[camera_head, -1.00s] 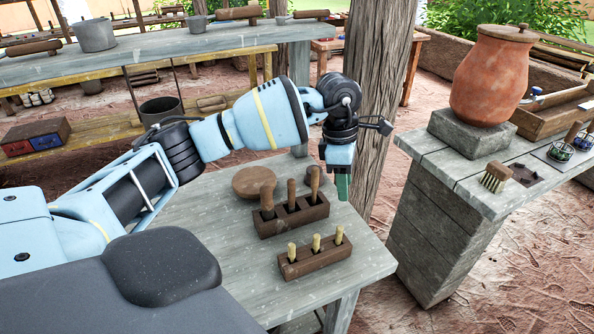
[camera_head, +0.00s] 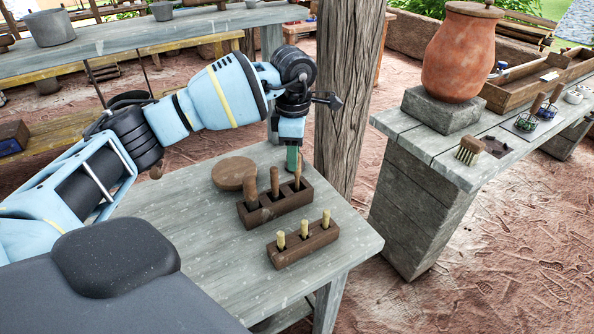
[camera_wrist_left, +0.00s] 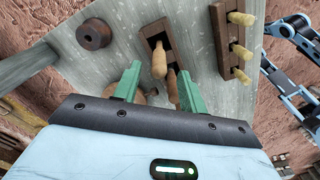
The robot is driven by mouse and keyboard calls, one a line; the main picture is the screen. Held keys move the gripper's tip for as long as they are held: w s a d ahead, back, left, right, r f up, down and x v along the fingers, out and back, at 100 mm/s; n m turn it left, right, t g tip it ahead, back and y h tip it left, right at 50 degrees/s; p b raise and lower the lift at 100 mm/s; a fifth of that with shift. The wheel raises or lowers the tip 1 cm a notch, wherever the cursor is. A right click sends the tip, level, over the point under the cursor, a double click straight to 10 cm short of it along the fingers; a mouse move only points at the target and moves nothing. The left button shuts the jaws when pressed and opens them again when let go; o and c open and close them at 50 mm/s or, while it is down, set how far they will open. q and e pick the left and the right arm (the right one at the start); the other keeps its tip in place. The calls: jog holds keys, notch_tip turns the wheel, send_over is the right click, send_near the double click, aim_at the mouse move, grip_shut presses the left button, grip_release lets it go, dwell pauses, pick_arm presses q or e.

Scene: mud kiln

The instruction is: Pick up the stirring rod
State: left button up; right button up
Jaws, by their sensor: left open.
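A dark wooden block (camera_head: 258,216) on the grey table holds three upright brown wooden handles. A second block (camera_head: 290,258) in front of it holds three pale yellow handles. I cannot tell which of these is the stirring rod. My left gripper (camera_head: 293,158) points down at the right-hand brown handle (camera_head: 297,178), behind or above its top. In the left wrist view my left gripper (camera_wrist_left: 160,86) is open and empty, its green fingers on either side of a brown handle (camera_wrist_left: 159,63). The lower parts of the rods are hidden in the blocks. My right gripper is not in view.
A round wooden lid-like disc (camera_head: 233,173) lies behind the brown-handled block. A wooden post (camera_head: 343,95) stands close behind my left gripper. The table's front left is clear. A clay jar (camera_head: 459,55) and a brush (camera_head: 468,151) stand on the right bench.

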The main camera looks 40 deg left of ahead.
aim_at(297, 175)
pick_arm(q)
jog(key=f, duration=0.5)
jog(key=shift+w+d, duration=0.2)
jog(key=shift+w, duration=0.1)
grip_shut()
